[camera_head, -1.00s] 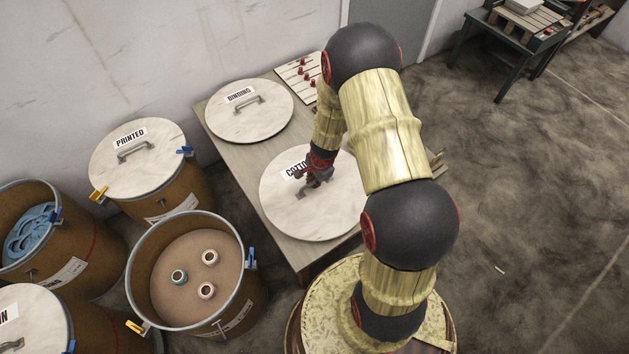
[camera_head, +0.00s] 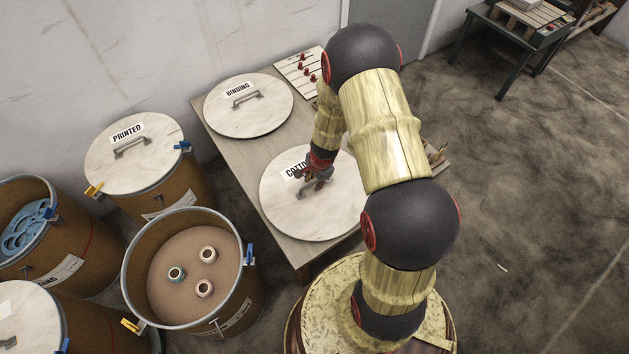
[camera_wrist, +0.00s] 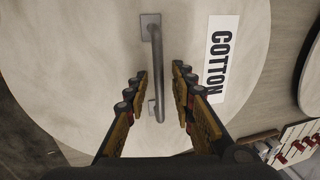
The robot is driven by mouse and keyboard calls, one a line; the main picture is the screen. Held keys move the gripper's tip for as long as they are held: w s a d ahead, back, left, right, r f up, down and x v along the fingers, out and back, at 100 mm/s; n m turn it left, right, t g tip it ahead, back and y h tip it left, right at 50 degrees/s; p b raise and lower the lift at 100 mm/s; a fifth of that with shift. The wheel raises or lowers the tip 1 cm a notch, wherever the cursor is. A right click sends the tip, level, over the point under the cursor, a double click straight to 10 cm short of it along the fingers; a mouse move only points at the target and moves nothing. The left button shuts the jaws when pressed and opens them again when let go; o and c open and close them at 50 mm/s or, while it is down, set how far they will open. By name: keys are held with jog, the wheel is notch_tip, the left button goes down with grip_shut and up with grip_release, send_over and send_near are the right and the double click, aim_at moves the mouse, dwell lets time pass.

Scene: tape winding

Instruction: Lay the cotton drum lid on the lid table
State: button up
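The cotton drum lid (camera_head: 335,213) is a round pale disc with a COTTON label and a grey bar handle. It lies flat on the near end of the lid table (camera_head: 228,158). The lid (camera_wrist: 105,45) and its handle (camera_wrist: 154,60) also show in the wrist view. My gripper (camera_head: 318,180) is low over the lid at the handle. In the wrist view my gripper (camera_wrist: 160,75) is open, its two fingers on either side of the handle with gaps between. My arm hides the lid's right edge in the head view.
The BINDING lid (camera_head: 248,118) lies on the table's far end, beside a board with red knobs (camera_head: 303,72). An open drum (camera_head: 130,272) holding three small rolls stands left of the table. The PRINTED drum (camera_head: 130,170) is lidded.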

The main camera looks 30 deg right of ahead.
dwell(0.3)
notch_tip(320, 180, up, 12)
jog(key=s, duration=0.2)
jog(key=shift+s, duration=0.2)
jog(key=shift+f, duration=0.15)
dwell(0.4)
